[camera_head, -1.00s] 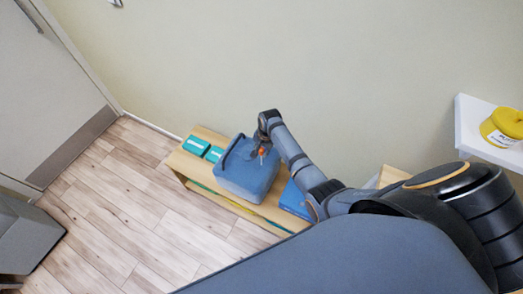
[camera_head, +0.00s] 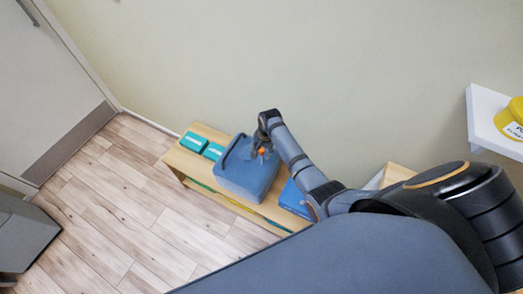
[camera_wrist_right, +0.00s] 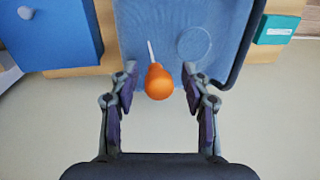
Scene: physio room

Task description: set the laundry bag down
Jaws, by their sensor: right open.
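A blue bag-like container (camera_head: 247,172) with a dark blue raised handle looks like the laundry bag. It appears over the middle of a low wooden bench (camera_head: 200,131); I cannot tell whether it rests fully on it. In the right wrist view the bag's top (camera_wrist_right: 180,45) lies beyond the fingers. My right gripper (camera_head: 264,139) is over the bag, its fingers (camera_wrist_right: 160,95) spread apart. An orange bulb-shaped piece (camera_wrist_right: 159,82) with a thin pale stem shows between the fingertips; contact with them cannot be told. My left gripper is out of view.
A white wall shelf (camera_head: 487,118) carries a yellow item (camera_head: 512,122). Wood floor (camera_head: 120,205) in front is clear; a wall stands behind.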

